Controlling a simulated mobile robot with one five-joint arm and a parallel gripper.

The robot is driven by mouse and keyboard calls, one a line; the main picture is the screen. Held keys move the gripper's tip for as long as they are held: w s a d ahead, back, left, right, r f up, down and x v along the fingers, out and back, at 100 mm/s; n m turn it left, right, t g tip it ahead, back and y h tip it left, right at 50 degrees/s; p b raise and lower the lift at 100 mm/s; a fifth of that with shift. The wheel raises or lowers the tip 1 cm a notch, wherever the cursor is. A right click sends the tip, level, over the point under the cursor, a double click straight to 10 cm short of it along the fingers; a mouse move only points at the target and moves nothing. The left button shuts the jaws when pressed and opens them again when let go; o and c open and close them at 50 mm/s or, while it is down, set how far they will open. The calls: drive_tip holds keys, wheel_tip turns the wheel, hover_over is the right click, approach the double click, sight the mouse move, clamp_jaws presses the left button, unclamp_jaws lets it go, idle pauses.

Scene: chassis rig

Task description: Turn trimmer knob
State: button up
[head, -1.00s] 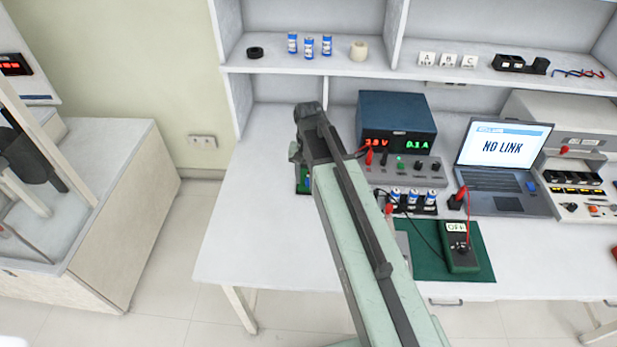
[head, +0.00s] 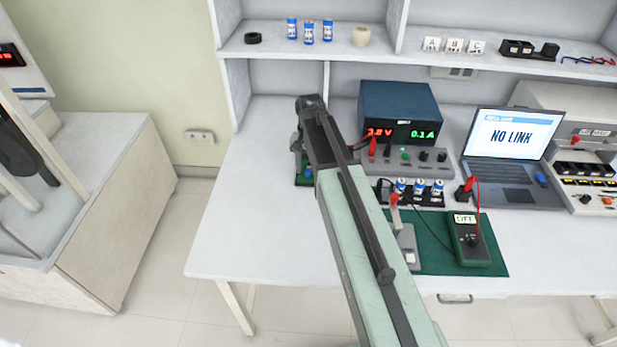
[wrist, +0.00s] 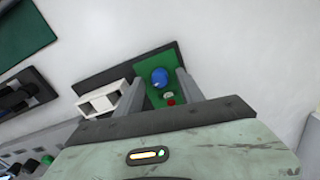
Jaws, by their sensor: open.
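The blue trimmer knob (wrist: 159,77) sits on a small green board (wrist: 150,98) with a dark base in the wrist view. My gripper (wrist: 160,86) is open, with one grey finger on each side of the knob and board. I cannot tell whether the fingers touch the knob. In the head view my arm reaches over the bench, and only part of the green board (head: 304,182) and a bit of blue show beside my wrist. The fingertips are hidden there.
A white block (wrist: 102,99) sits beside the board. A power supply (head: 398,115), a control box (head: 432,168), a battery holder (head: 410,200), a multimeter (head: 467,240) and a laptop (head: 512,150) reading NO LINK stand to the right. The bench (head: 250,200) left of my arm is clear.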

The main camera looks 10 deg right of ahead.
sight(309, 170)
drive_tip(key=shift+f, duration=0.2)
clamp_jaws()
drive_tip(key=shift+n, duration=1.2)
unclamp_jaws()
wheel_tip(309, 170, up, 8)
drive_tip(key=p, duration=0.8)
drive_tip(key=shift+f, duration=0.1)
